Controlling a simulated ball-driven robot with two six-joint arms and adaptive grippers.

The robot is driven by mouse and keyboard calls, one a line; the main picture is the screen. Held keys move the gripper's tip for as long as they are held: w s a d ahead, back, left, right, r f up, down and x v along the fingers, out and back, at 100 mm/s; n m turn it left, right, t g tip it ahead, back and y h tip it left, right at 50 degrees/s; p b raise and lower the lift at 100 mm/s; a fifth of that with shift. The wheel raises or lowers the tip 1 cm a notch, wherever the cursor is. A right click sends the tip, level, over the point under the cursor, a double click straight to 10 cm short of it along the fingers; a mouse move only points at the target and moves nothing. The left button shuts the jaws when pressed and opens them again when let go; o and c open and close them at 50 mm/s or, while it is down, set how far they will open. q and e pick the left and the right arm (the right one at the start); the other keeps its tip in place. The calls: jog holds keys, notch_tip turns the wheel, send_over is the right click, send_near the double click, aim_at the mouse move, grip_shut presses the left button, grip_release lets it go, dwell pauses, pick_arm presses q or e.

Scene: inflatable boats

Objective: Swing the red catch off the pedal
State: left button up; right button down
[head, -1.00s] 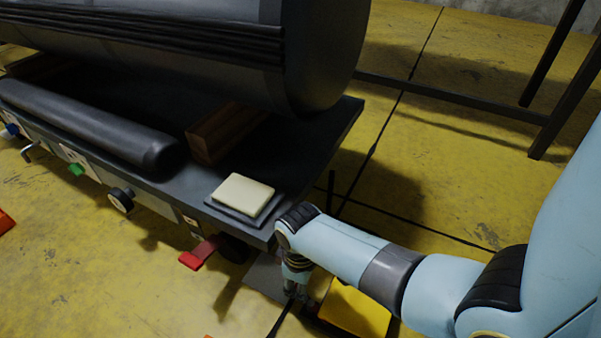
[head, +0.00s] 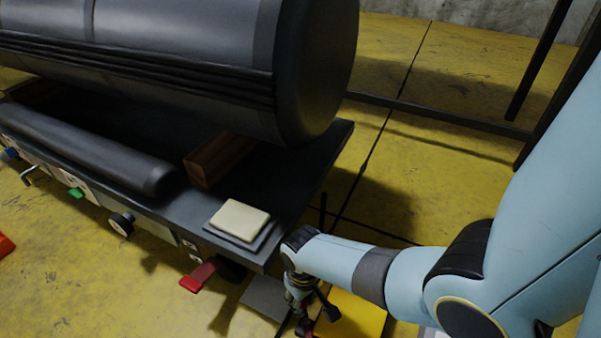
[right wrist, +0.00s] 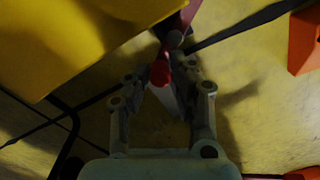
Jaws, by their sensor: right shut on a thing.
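The red catch (right wrist: 161,73) shows a round red knob between my right gripper's fingertips (right wrist: 166,80) in the right wrist view, with a darker red bar running up from it. In the head view, only a small red part of the catch (head: 304,326) shows at the bottom edge. The yellow pedal (head: 358,312) lies low beside the gripper, and its yellow top fills the upper left of the right wrist view (right wrist: 60,40). My right gripper (head: 306,312) points down and is shut on the catch. My left gripper is not in view.
A dark bench (head: 300,215) carries a large grey cylinder (head: 320,70) and a cream pad (head: 240,219). Orange pieces (right wrist: 305,42) lie right in the wrist view.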

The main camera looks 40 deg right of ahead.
jog(key=shift+d+r+m, duration=0.15)
jog(key=shift+m, duration=0.25)
jog(key=shift+s+d+m+p, duration=0.2)
jog(key=shift+m+p, duration=0.4)
jog(key=shift+m, duration=0.3)
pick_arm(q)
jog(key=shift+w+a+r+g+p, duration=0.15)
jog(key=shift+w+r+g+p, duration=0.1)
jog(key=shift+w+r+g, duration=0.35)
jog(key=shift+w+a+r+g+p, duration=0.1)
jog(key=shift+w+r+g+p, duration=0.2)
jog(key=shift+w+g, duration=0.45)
pick_arm(e)
jog(key=shift+s+d+m, duration=0.15)
jog(key=shift+s+m, duration=0.05)
jog(key=shift+m, duration=0.5)
jog(key=shift+s+d+m, duration=0.1)
jog(key=shift+s+m, duration=0.05)
jog(key=shift+m, duration=0.55)
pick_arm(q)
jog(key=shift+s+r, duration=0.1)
pick_arm(e)
jog(key=shift+f, duration=0.2)
jog(key=c, duration=1.2)
grip_release()
jog(key=shift+s, duration=0.1)
jog(key=shift+o, duration=0.2)
jog(key=shift+r, duration=0.1)
notch_tip(320, 180, up, 8)
